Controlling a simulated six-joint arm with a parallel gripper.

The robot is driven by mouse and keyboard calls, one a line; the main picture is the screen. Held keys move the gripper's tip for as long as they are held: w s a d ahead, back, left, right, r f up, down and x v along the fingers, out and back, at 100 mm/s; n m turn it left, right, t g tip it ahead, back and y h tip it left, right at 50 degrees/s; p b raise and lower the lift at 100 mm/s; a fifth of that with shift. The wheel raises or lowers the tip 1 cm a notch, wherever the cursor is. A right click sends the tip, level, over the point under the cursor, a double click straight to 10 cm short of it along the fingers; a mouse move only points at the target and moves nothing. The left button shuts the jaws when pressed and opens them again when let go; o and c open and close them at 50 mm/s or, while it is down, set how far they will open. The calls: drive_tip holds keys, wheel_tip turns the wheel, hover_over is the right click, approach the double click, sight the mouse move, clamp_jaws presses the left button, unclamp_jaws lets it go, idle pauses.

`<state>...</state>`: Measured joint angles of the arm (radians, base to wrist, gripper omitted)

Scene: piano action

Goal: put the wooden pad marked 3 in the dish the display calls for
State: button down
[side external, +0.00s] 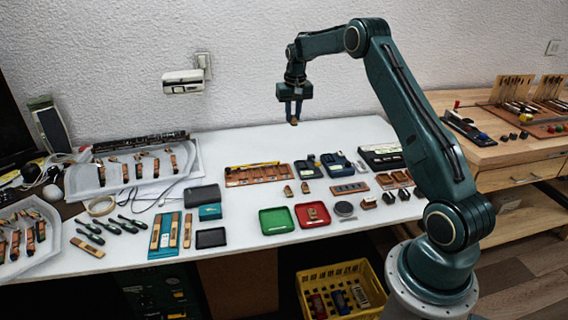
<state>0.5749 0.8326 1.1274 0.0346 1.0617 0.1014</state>
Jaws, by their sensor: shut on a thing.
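My gripper (293,115) is at the back of the white table, raised above it. It is shut on a small brown wooden piece (294,122); any number on it is too small to read. A green dish (264,230) stands empty at the table's front. A red dish (325,221) beside it on the right holds a wooden piece (312,212). Two more small wooden pieces (288,191) and (304,187) lie behind the dishes. I cannot make out any display reading.
Blue tool boxes (337,165) and a wooden rack (258,175) stand behind the dishes. A round grey tin (344,209) is right of the red dish. A black tray (211,238) lies left of the green one. A yellow crate (340,276) stands below the front edge.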

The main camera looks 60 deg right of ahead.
drive_tip(key=s+a+n, duration=0.2)
drive_tip(key=s+a, duration=0.2)
drive_tip(key=a, duration=0.8)
drive_tip(key=s+a+n, duration=0.1)
drive_tip(key=s+a, duration=0.3)
drive_tip(key=a, duration=0.7)
drive_tip(key=shift+s+a+f+n, duration=0.35)
drive_tip(key=shift+s+n, duration=0.05)
drive_tip(key=shift+f, duration=0.1)
hover_over(276, 221)
wheel_tip(276, 221, down, 16)
drive_tip(key=shift+s+a+f, duration=0.1)
drive_tip(key=shift+s, duration=0.05)
drive_tip(key=shift+f, duration=1.8)
drive_tip(key=shift+f, duration=0.1)
